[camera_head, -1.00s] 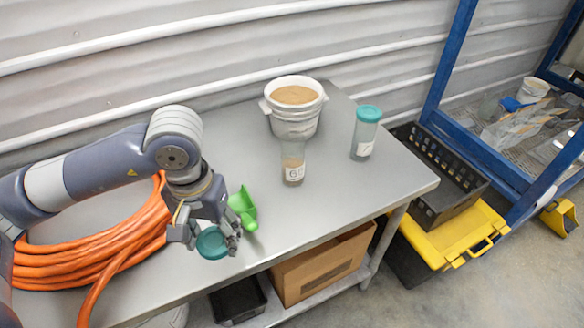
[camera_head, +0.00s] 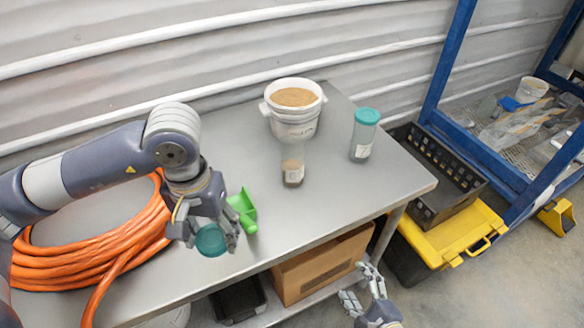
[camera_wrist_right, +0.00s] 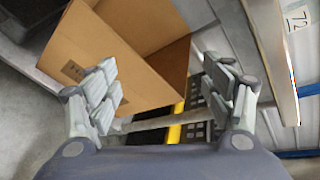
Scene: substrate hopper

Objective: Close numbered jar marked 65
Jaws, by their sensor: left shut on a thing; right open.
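My left gripper (camera_head: 212,236) is shut on a teal lid (camera_head: 210,241), left of the jar, over the table's front part. My right gripper (camera_head: 360,288) is open and empty, beyond and below the table's front edge. In the right wrist view its spread fingers (camera_wrist_right: 163,98) have nothing between them.
A second jar (camera_head: 363,142) with a teal lid stands to the right. The white bucket (camera_head: 295,130) is behind, and a green scoop (camera_head: 244,212) lies beside my left gripper. Orange hose (camera_head: 95,262) covers the left. A cardboard box (camera_head: 320,268) sits below the tabletop.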

